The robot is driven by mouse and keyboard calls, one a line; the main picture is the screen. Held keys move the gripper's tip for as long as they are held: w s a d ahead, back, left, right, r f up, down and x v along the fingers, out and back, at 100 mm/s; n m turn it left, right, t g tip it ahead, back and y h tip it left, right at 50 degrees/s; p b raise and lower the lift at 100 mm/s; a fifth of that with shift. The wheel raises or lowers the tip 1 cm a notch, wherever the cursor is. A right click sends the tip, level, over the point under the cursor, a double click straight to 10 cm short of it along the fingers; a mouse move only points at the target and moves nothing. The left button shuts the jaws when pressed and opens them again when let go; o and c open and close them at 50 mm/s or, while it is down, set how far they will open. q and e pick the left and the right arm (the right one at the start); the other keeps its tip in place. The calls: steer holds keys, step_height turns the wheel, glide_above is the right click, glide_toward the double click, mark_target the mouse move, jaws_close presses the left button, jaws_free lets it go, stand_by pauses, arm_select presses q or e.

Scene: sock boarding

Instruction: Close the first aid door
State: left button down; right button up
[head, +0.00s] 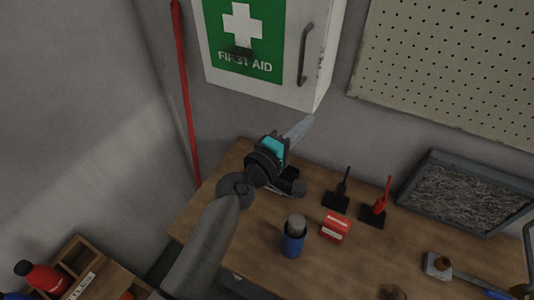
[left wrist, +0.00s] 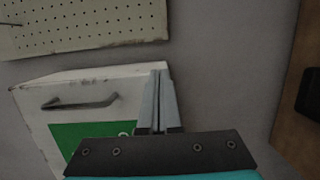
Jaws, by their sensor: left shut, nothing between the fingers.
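The white first aid cabinet hangs on the wall at the top of the head view. Its door (head: 290,55) carries a green sign with a white cross and a grey bar handle (head: 305,54) near its right edge. The door looks flush with the cabinet body, and I see no clear gap. My left gripper (head: 309,121) is shut and empty, just below the cabinet's lower right corner. In the left wrist view, the shut fingers (left wrist: 157,100) overlap the cabinet's edge, with the handle (left wrist: 80,103) to their left. I cannot tell whether they touch it. My right gripper is not in view.
Below is a wooden bench (head: 213,222) with a blue can (head: 293,236), a red box (head: 335,229), two small upright tools and a grey tray (head: 465,193). A pegboard (head: 450,70) is at upper right. A red pole (head: 185,95) stands left of the cabinet.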

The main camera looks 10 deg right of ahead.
arm_select(q)
steer(key=v, duration=1.1)
steer(key=shift+s+a, duration=0.15)
steer(key=shift+s, duration=0.1)
